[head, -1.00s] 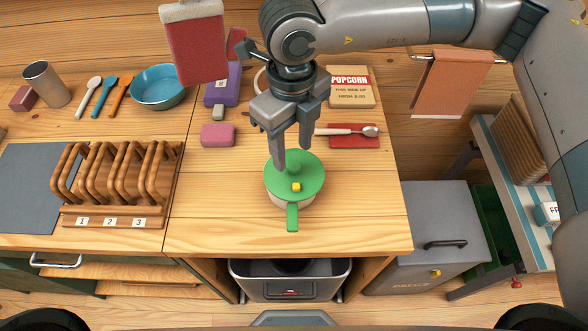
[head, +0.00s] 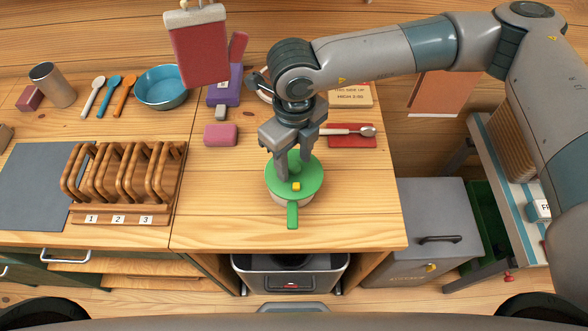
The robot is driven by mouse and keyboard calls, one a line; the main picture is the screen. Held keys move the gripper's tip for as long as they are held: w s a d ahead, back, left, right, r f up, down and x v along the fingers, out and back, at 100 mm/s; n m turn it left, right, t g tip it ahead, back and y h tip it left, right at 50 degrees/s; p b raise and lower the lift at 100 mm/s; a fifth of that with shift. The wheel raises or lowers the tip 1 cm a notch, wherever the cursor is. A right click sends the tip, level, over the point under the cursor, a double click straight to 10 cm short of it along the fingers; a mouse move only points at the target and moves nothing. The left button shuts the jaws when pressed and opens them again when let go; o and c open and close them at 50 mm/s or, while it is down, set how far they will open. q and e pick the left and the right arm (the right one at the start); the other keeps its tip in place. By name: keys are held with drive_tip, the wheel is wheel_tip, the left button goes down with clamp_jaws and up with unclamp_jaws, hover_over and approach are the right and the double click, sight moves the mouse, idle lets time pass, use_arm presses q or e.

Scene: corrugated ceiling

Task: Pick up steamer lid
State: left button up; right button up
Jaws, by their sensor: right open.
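The steamer lid (head: 309,184) is a round green disc with a green handle (head: 292,215) toward the front edge and a small yellow piece (head: 296,186) on top. It sits on a pale pot (head: 277,199), of which only a little shows. My right gripper (head: 294,176) points down over the lid with its fingers apart, on either side of the lid's raised green centre. I cannot tell whether the fingers touch it. My left gripper is not in view.
A pink block (head: 221,135) and a red mat (head: 352,141) with a spoon (head: 345,131) lie behind the lid. A wooden rack (head: 121,217) stands at left, near a blue bowl (head: 164,87). The counter around the pot is clear.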

sight(294, 164)
clamp_jaws()
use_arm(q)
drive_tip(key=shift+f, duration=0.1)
use_arm(e)
drive_tip(key=shift+r, duration=0.1)
drive_tip(key=shift+r+b, duration=0.5)
drive_tip(key=shift+b, duration=0.1)
wheel_tip(294, 164, up, 2)
drive_tip(key=shift+r+b, duration=0.15)
drive_tip(key=shift+b, duration=0.7)
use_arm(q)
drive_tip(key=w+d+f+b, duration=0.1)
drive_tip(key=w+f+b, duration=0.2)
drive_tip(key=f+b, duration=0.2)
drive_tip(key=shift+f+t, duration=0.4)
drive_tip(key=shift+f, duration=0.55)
use_arm(e)
drive_tip(key=s+d+r, duration=0.5)
drive_tip(key=s+r, duration=0.2)
drive_tip(key=s, duration=0.3)
drive_tip(key=shift+s+r, duration=0.25)
drive_tip(key=shift+s, duration=0.05)
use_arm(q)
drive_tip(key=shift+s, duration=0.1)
